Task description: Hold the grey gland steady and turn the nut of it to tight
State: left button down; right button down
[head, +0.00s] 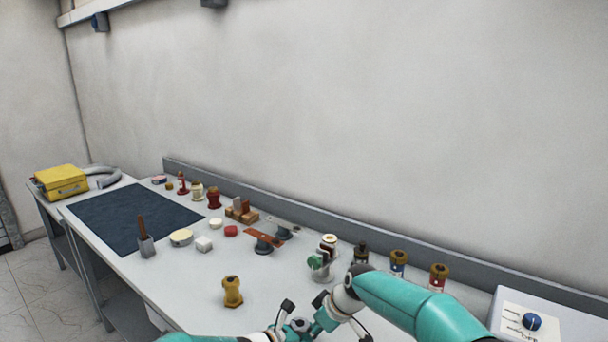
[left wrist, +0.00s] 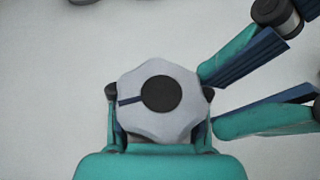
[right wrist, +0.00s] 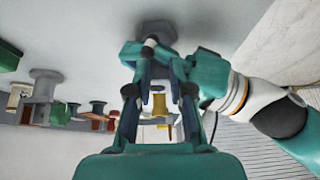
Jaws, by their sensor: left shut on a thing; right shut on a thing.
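The grey gland (left wrist: 180,82) is seen end-on in the left wrist view, as a light grey six-sided face with a black round centre and a dark line to its left. My left gripper (left wrist: 160,108) is shut on it, a finger on each side. My right gripper (left wrist: 212,104) comes in from the right, its two blue-padded fingers at the gland's edge. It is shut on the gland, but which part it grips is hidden. In the head view the gland (head: 299,325) shows small between my left gripper (head: 287,326) and right gripper (head: 316,322), above the bench front.
A brass gland (head: 232,291) stands on the bench to the left. A dark mat (head: 135,215) lies farther left.

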pick_arm(q)
jog(key=shift+s+d+f, duration=0.1)
jog(key=shift+s+d, duration=0.15)
jog(key=shift+d, duration=0.25)
pick_arm(e)
jog(key=shift+s+a, duration=0.35)
jog(key=shift+s, duration=0.15)
pick_arm(q)
jog(key=shift+w+a, duration=0.15)
jog(key=shift+a, duration=0.15)
pick_arm(e)
notch_tip(320, 180, up, 6)
jog(key=shift+w+d, duration=0.2)
jog(key=shift+d, duration=0.1)
jog(key=shift+w+r, duration=0.1)
jog(key=shift+w+d+f, duration=0.35)
jog(key=shift+f, duration=0.7)
jog(key=shift+w+d+f, duration=0.35)
jog(key=shift+f, duration=0.7)
jog(key=shift+w+d+f, duration=0.35)
jog(key=shift+f, duration=0.7)
